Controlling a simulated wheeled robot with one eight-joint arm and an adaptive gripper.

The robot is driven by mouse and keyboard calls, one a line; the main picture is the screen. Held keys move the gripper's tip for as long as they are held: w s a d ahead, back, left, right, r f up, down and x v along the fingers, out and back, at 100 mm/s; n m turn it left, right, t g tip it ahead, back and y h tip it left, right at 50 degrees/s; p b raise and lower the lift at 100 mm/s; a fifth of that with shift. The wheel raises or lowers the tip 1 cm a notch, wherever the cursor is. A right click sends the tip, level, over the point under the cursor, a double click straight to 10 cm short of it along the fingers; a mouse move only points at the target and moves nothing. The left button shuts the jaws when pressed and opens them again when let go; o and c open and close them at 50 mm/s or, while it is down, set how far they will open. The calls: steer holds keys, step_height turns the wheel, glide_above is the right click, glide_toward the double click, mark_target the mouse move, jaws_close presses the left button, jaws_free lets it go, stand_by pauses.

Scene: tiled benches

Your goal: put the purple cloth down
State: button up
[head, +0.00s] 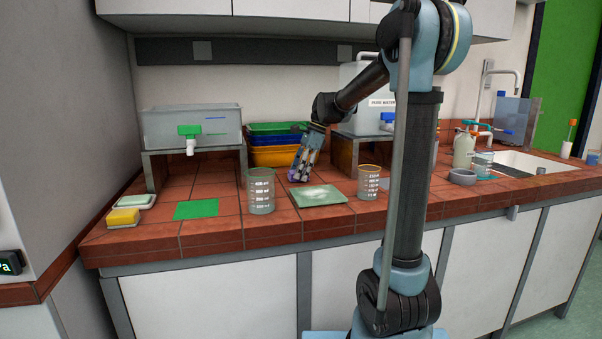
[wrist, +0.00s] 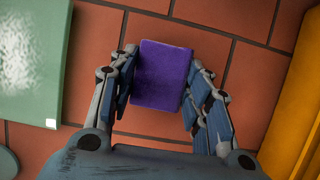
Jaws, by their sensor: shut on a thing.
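The purple cloth (wrist: 162,75) is a small folded block between the two fingers of my gripper (wrist: 161,82) in the wrist view. The fingers press on its left and right sides. In the head view my gripper (head: 302,168) points down over the red tiled bench (head: 228,228), behind the pale green tray and in front of the stacked bins. A little purple shows at its fingertips. I cannot tell whether the cloth touches the tiles.
A pale green tray (head: 318,196) lies in front, with beakers (head: 261,192) and (head: 368,184) on either side. Stacked bins (head: 272,156) stand behind. A green mat (head: 196,209) and a yellow sponge (head: 123,217) are left. Bare tiles surround the cloth.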

steer(key=shift+f, duration=0.4)
steer(key=shift+s, duration=0.1)
steer(key=shift+s+f, duration=0.1)
steer(key=shift+c, duration=0.4)
steer(key=o, duration=1.1)
steer(key=shift+d, duration=0.1)
steer(key=shift+c, duration=0.2)
steer(key=shift+o, duration=1.1)
steer(key=shift+f, duration=0.1)
steer(key=shift+w+f, duration=0.2)
steer(key=shift+w, duration=0.1)
steer(key=shift+r, duration=0.15)
steer(key=shift+r, duration=0.15)
